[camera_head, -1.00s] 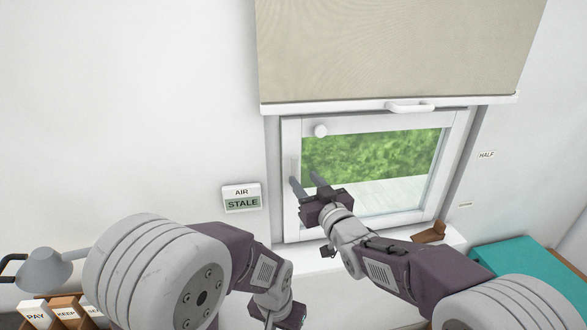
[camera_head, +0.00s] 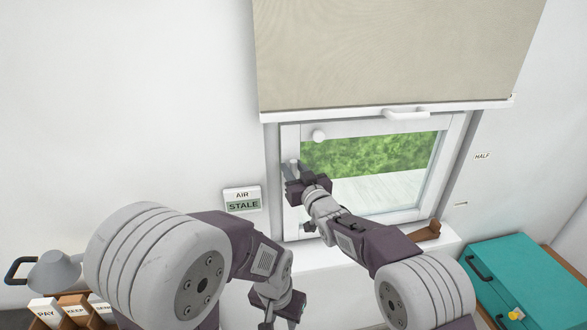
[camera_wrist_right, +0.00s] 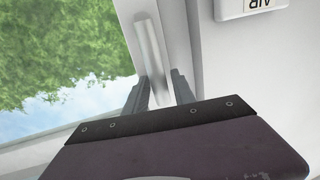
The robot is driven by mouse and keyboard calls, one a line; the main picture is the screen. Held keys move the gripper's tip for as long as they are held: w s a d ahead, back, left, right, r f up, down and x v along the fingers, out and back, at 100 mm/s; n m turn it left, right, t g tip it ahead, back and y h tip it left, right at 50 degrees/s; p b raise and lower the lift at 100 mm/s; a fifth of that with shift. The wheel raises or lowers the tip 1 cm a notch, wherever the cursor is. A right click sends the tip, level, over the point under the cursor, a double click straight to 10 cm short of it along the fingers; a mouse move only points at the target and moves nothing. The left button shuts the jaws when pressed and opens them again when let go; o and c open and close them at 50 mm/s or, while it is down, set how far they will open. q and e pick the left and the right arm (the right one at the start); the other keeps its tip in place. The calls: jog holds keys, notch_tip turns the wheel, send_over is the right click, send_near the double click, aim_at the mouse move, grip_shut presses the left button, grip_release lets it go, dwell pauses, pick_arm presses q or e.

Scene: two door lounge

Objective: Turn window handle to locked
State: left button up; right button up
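The window (camera_head: 283,222) has a white frame, and greenery shows through its glass. The window handle (camera_wrist_right: 152,50) is a pale bar that runs roughly along the left side of the frame; in the head view it is mostly hidden behind my right gripper (camera_head: 291,168).
A sign (camera_head: 242,200) reading AIR STALE is on the wall left of the window. A blind (camera_head: 385,55) hangs above. A brown object (camera_head: 428,232) lies on the sill.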

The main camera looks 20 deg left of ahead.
grip_shut()
dwell(1.2)
